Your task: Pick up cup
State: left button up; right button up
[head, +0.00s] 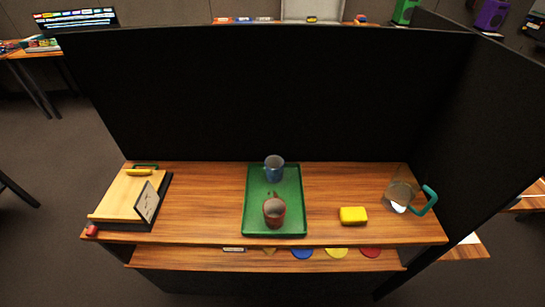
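I cannot tell whether that shape is a handle or a plant. Neither of my grippers is in the head view.
A yellow block (353,215) and a clear jug with a teal handle (400,196) stand right of the tray. A wooden board (120,198) with a small clock lies at left. Black panels (280,95) close the back and right. Coloured discs (337,252) lie on a lower shelf.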

aim_at(274, 209)
jog(key=z, duration=0.75)
jog(key=k+j+z, duration=0.15)
jog(key=k+z, duration=0.2)
jog(key=k+j+z, duration=0.15)
jog(key=z, duration=0.2)
jog(key=k+z, duration=0.35)
